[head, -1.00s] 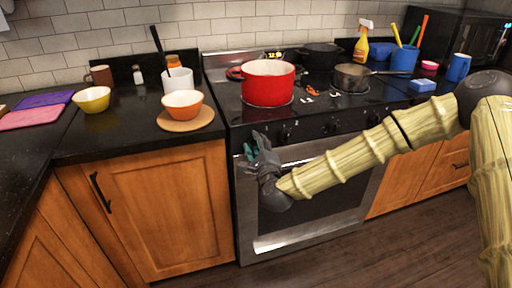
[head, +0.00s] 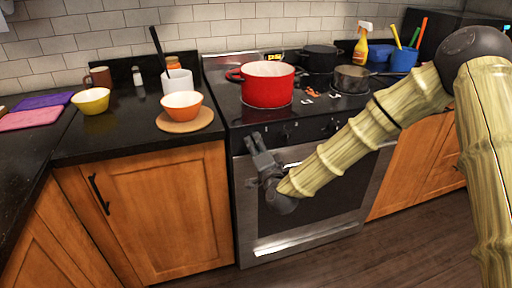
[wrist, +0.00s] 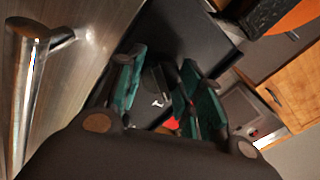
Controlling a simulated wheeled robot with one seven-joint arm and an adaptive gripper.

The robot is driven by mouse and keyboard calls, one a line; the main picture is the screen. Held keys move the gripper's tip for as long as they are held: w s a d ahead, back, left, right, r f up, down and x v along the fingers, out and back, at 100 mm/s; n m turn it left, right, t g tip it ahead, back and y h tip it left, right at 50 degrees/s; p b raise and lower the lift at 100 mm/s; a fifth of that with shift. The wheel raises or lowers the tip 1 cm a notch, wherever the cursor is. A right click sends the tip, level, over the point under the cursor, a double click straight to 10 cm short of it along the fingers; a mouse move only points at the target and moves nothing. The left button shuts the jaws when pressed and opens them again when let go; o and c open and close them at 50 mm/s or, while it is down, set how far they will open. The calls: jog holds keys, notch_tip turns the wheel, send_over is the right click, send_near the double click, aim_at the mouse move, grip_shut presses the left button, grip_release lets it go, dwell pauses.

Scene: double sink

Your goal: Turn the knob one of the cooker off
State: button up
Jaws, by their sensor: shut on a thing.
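The cooker (head: 310,185) has a dark front panel with black knobs above a silver oven handle. One knob (head: 286,131) shows clear of my gripper. My gripper (head: 256,138) is at the left end of the panel, its fingers pointing up at it, and it hides the leftmost knob in the head view. In the wrist view the two teal-padded fingers of my gripper (wrist: 160,85) are on either side of a dark knob (wrist: 153,80) and shut on it. The knob's pointer angle cannot be made out.
A red pot (head: 268,88) stands on the left of the hob, with a dark pan (head: 351,78) to its right. An orange bowl (head: 182,104) sits on a board on the left counter. The oven handle (wrist: 32,90) is close to my wrist.

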jog(key=n, duration=0.7)
jog(key=shift+d+r+y, duration=0.1)
jog(key=shift+y, duration=0.2)
dwell(0.4)
jog(key=o, duration=1)
jog(key=v, duration=1.2)
jog(key=shift+w+d+r, duration=0.1)
